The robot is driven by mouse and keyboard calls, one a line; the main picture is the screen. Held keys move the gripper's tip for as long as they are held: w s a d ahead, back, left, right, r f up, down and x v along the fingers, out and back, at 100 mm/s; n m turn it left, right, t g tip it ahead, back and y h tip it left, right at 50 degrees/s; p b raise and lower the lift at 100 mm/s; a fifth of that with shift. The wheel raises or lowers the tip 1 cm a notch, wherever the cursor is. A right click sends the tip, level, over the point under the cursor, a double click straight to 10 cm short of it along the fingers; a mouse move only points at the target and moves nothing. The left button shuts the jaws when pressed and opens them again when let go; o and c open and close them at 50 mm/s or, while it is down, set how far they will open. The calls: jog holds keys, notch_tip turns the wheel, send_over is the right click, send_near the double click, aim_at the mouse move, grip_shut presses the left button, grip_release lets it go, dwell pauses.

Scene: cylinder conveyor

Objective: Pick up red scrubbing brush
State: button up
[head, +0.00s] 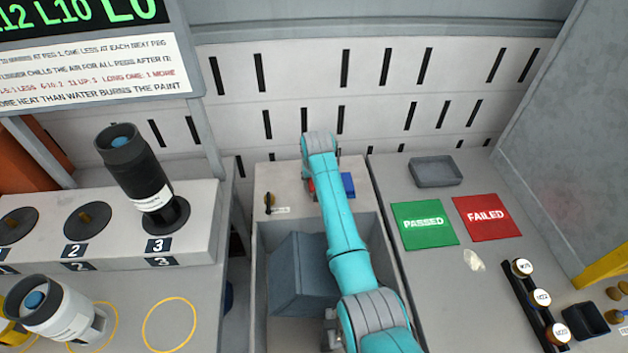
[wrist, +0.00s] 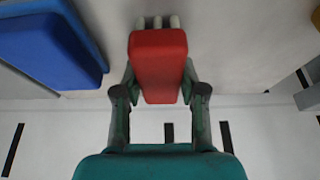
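The red scrubbing brush (wrist: 159,62) has a block-shaped body, with pale rounded ends showing at its top edge in the wrist view. In the head view only a small red part (head: 311,185) shows on the back ledge, left of my arm. My gripper (wrist: 159,80) has one finger on each side of the brush. The fingertips appear at its side edges; whether they press on it I cannot tell. The head view does not show the fingers clearly, as my arm covers them.
A blue block (head: 348,185) lies right of the brush, and shows at upper left in the wrist view (wrist: 55,50). A basin (head: 260,270) with a grey-blue box (head: 300,275) is in front. A grey tray (head: 436,172) and green and red pads (head: 424,226) are at right.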

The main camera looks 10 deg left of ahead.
jog(key=shift+c, duration=1.1)
notch_tip(320, 180, up, 10)
jog(key=shift+r, duration=0.25)
